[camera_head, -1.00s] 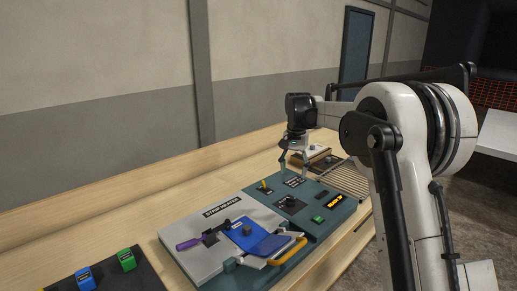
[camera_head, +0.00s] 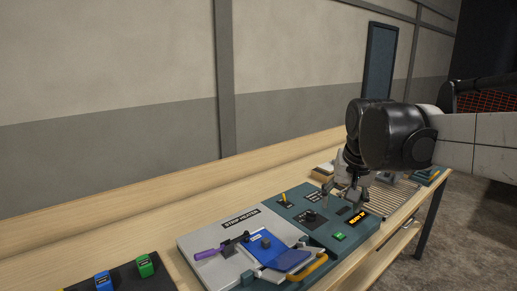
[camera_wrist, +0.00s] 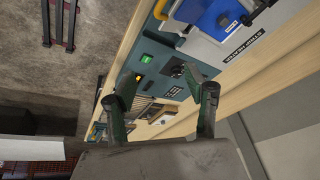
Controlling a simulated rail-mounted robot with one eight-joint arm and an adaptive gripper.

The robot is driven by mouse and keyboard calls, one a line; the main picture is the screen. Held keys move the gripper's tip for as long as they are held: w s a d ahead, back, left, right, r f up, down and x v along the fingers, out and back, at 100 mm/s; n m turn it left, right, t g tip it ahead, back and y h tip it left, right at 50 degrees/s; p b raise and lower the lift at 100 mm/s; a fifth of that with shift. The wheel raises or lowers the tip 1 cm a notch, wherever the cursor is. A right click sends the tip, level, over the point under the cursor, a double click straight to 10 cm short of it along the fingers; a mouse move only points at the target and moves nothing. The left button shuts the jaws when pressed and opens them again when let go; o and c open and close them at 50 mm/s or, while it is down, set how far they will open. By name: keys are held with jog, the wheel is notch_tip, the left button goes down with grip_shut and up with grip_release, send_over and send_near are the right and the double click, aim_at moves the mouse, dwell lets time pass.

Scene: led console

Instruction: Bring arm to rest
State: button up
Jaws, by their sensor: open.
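My arm reaches in from the right in the head view. My gripper (camera_head: 343,198) points down above the right part of the teal console panel (camera_head: 322,240), near its black knob. In the wrist view my gripper (camera_wrist: 160,92) has its two fingers spread apart with nothing between them, and the panel lies beyond them. The panel carries a lit green button (camera_head: 339,236), an orange display (camera_head: 357,218) and a yellow-tipped lever (camera_head: 284,198). My arm hides part of the bench behind the panel.
A grey strip heater (camera_head: 215,265) with a blue plate (camera_head: 270,250), purple handle (camera_head: 208,254) and yellow-orange handle (camera_head: 308,268) adjoins the panel. Green (camera_head: 145,265) and blue (camera_head: 103,280) blocks sit at the front left. A ribbed tray (camera_head: 390,201) lies to the right. A wall runs behind the bench.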

jog(key=s+f+n+t, duration=0.1)
jog(key=s+f, duration=0.4)
jog(key=s, duration=0.5)
jog(key=s+f+n+t, duration=0.1)
jog(key=s+f, duration=0.4)
jog(key=s, duration=0.5)
jog(key=shift+t+b, duration=0.4)
jog(key=shift+t, duration=0.1)
jog(key=shift+c, duration=0.5)
